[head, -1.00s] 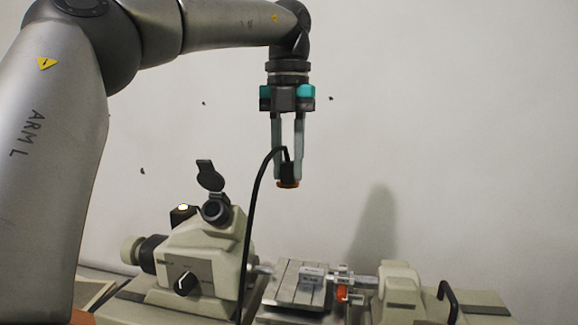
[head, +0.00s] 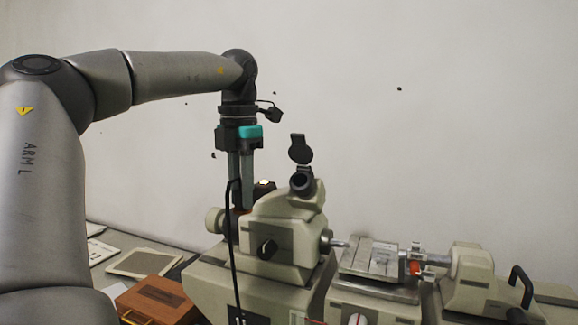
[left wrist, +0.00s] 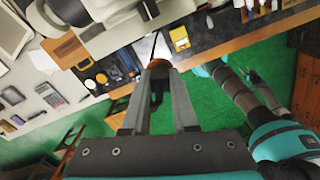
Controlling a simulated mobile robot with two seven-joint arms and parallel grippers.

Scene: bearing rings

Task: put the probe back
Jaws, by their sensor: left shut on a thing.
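My left gripper (head: 241,205) is shut on the probe (head: 237,218), a dark body with an orange-brown end. In the head view its fingers point down just left of the beige instrument (head: 285,228) with the eyepiece. The probe is small and partly hidden by the fingers and the cable. Its black cable (head: 232,265) hangs down in front of the instrument's base. In the left wrist view the fingertips (left wrist: 158,75) close around the orange-brown end of the probe (left wrist: 158,64). I cannot tell whether the probe touches anything. My right gripper cannot be made out.
A wooden box (head: 158,298) and a flat framed pad (head: 143,262) lie on the bench at left. A metal stage (head: 372,258) and a beige tailstock (head: 470,270) stand right of the instrument. The wall behind is bare. The left wrist view shows green floor (left wrist: 120,145).

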